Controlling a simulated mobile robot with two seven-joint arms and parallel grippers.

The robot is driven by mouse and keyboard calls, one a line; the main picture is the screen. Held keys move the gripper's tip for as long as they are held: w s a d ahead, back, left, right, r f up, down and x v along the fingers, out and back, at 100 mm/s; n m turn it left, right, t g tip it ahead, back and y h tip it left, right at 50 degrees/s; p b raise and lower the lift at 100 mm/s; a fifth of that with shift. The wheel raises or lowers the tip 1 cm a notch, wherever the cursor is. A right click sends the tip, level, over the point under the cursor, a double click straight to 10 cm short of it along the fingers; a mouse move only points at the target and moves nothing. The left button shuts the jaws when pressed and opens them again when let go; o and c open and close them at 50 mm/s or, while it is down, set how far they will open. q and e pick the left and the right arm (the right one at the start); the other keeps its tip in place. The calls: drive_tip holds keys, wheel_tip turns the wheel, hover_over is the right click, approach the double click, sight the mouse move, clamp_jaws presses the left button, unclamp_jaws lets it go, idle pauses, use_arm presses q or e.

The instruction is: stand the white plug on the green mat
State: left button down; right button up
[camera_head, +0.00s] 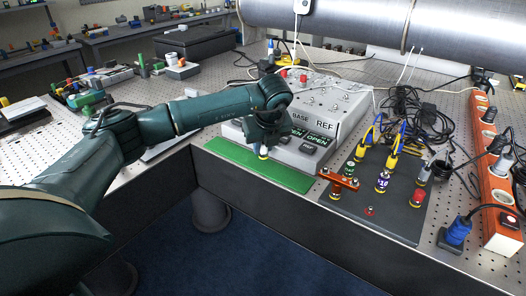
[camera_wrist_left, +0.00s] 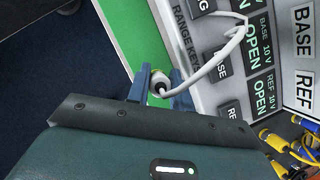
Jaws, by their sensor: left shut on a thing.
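The green mat (camera_head: 284,178) is a long strip along the table's front edge, before the grey instrument box. My left gripper (camera_head: 264,146) points down over the mat's back middle part. It is shut on the white plug (camera_head: 263,153), whose lower end shows just below the fingers. In the left wrist view the plug (camera_wrist_left: 159,82) sits between the two blue fingers (camera_wrist_left: 160,88), with a white cable curving from it to the right; the mat (camera_wrist_left: 133,30) lies beneath. The plug looks about upright. I cannot tell whether it touches the mat.
The grey box with keys and BASE and REF labels (camera_head: 325,124) stands right behind the mat. A dark board (camera_head: 397,215) with coloured plugs is to the right, beside an orange socket strip (camera_head: 497,217). The mat's right half is clear.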

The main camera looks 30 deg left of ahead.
use_arm(q)
wheel_tip(320, 180, down, 2)
drive_tip(key=shift+f, duration=0.3)
drive_tip(key=shift+f, duration=0.2)
drive_tip(key=c, duration=1.2)
unclamp_jaws()
drive_tip(key=shift+c, duration=0.2)
drive_tip(key=shift+r, duration=0.2)
